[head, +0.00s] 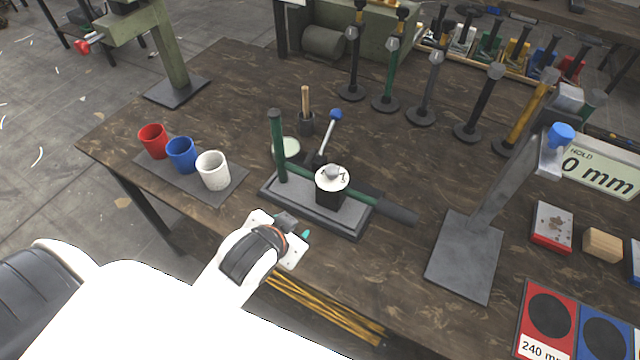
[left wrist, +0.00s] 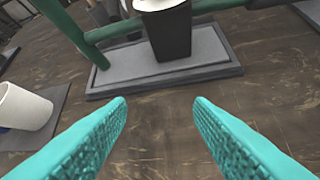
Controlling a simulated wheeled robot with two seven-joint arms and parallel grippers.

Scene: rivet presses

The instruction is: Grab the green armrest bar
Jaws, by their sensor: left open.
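A green bar (head: 358,189) runs low across a press on a grey base plate (head: 343,215), from beside an upright green post (head: 278,150) to a dark grip (head: 397,210). It passes behind a black block (head: 329,196) with a white round dial on top. In the left wrist view the bar (left wrist: 115,29) crosses near the top, partly hidden by the block (left wrist: 170,35). My left gripper (head: 303,235) is in front of the base plate. Its teal fingers (left wrist: 160,104) are spread, with only table between them, apart from the bar. My right gripper is not in view.
Red, blue and white cups (head: 213,171) stand on a dark mat at left. A blue-tipped lever (head: 333,125) and a wooden-handled tool (head: 306,105) stand behind the press. A tall grey stand (head: 467,250) is at right. Bare table lies before the press.

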